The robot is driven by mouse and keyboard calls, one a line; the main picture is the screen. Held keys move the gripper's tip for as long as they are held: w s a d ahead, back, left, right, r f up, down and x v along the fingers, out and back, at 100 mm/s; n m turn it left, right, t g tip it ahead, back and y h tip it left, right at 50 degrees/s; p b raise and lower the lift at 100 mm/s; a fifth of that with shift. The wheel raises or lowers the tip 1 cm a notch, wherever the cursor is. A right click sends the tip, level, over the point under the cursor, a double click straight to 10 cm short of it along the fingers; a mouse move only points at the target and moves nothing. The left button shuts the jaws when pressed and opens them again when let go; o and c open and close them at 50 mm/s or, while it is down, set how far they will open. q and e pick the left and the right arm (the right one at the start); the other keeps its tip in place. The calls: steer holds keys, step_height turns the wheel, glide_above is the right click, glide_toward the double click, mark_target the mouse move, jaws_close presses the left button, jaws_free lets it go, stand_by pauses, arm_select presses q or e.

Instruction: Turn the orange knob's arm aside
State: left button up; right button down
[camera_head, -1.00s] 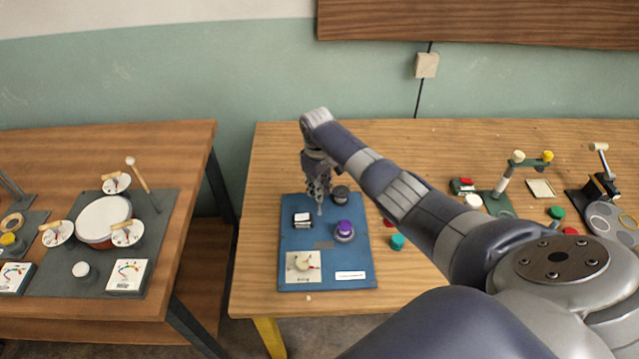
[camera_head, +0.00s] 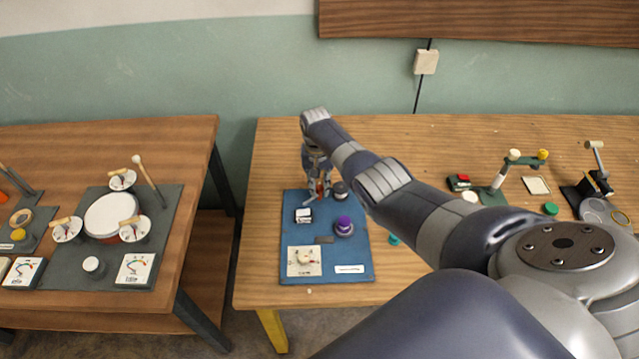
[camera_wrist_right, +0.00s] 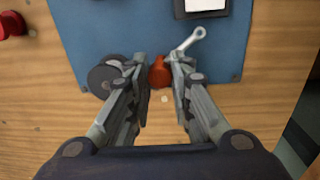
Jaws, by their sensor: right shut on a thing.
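The orange knob (camera_wrist_right: 159,74) sits at the edge of the blue board (camera_wrist_right: 140,35) in the right wrist view. A small grey metal arm (camera_wrist_right: 186,44) with a ring end slants up and right beside it. My right gripper (camera_wrist_right: 160,78) has its fingertips on both sides of the knob and is shut on it. In the head view my right gripper (camera_head: 318,188) is at the board's far edge, with a speck of orange between its fingers and most of the knob hidden. My left gripper is not in view.
A dark round knob (camera_head: 341,190) stands close to the gripper; it also shows in the wrist view (camera_wrist_right: 104,78). A black-and-white block (camera_head: 304,215), a purple knob (camera_head: 344,224) and a white dial card (camera_head: 304,261) are on the board. Bare table lies left of the board.

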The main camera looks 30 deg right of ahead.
mark_target(318, 188)
steer(key=shift+m, duration=0.9)
steer(key=c, duration=1.4)
jaws_free()
steer(key=r, duration=1.2)
steer(key=shift+w+a, duration=0.2)
